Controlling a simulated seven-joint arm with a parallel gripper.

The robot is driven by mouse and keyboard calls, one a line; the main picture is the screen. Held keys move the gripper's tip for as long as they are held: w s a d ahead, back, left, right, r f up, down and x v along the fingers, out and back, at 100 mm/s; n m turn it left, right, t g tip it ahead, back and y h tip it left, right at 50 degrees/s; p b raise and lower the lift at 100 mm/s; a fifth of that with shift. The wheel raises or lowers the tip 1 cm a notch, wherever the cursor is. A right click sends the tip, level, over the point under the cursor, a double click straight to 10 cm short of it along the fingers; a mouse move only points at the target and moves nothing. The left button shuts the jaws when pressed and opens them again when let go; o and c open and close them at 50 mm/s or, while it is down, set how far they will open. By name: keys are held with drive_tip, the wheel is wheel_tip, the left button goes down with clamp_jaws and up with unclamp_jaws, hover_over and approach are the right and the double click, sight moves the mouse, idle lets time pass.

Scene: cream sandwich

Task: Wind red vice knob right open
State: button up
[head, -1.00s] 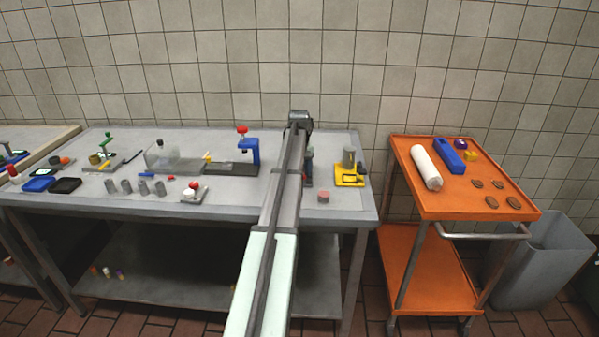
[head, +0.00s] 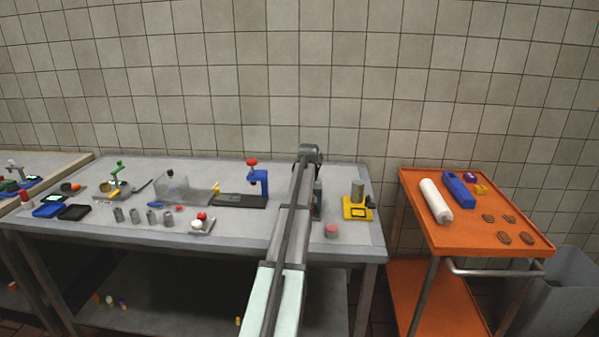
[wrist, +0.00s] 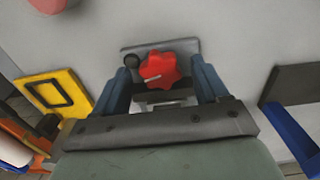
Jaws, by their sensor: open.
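The red star-shaped vice knob (wrist: 161,69) shows in the wrist view, above the grey vice plate (wrist: 187,48). My gripper (wrist: 164,76) is open, with one dark blue finger on each side of the knob. Gaps show between fingers and knob; I cannot tell how deep the fingertips reach. A small black ball (wrist: 132,67) sits beside the knob on the left. In the head view my gripper (head: 317,200) points down at the right part of the table, and my arm hides the vice.
A yellow stand with a grey cylinder (head: 357,208) is right of my gripper. A pink-red round piece (head: 331,230) lies in front. A blue press with another red knob (head: 258,180) stands left. An orange cart (head: 470,240) is farther right.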

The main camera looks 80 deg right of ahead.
drive_tip(key=shift+m, duration=0.9)
drive_tip(key=w+r+n+t, duration=0.1)
drive_tip(key=w+r+n, duration=0.2)
drive_tip(key=r+n, duration=1.1)
drive_tip(key=n, duration=0.5)
drive_tip(key=shift+a+n+t+y, duration=0.3)
drive_tip(key=shift+a+y, duration=0.05)
drive_tip(key=shift+y, duration=0.05)
idle(0.4)
